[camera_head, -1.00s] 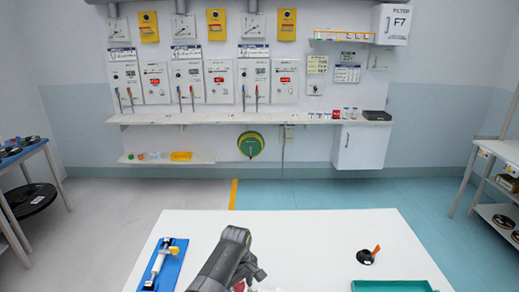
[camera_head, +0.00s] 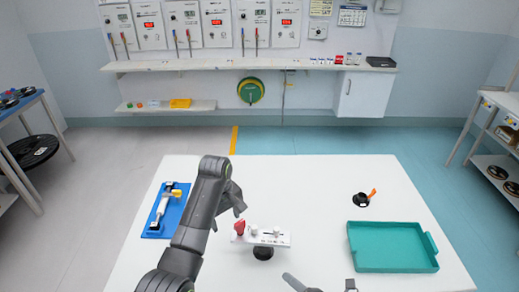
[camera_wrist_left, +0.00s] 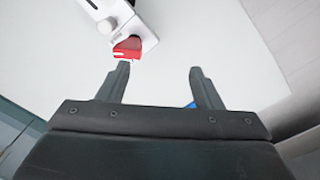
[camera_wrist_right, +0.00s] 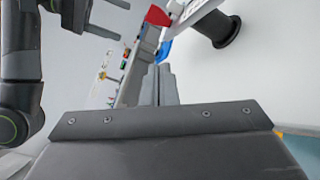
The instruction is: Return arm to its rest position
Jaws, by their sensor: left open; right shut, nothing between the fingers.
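A white panel (camera_head: 270,237) with a red knob (camera_head: 239,228) stands on a black round base (camera_head: 263,253) at the middle of the white table. The red knob also shows in the left wrist view (camera_wrist_left: 128,47), just beyond one fingertip. My left gripper (camera_head: 237,205) hangs above and to the left of the panel. In the left wrist view its fingers (camera_wrist_left: 160,82) are apart with nothing between them. In the right wrist view my right gripper (camera_wrist_right: 160,85) has its fingers together, empty, near the panel (camera_wrist_right: 197,12). Grey parts at the head view's bottom edge are mostly cut off.
A blue board (camera_head: 166,210) with a white device lies at the table's left. A teal tray (camera_head: 392,247) is at the right, with a small black item with an orange tip (camera_head: 364,198) behind it. The table's back middle is clear.

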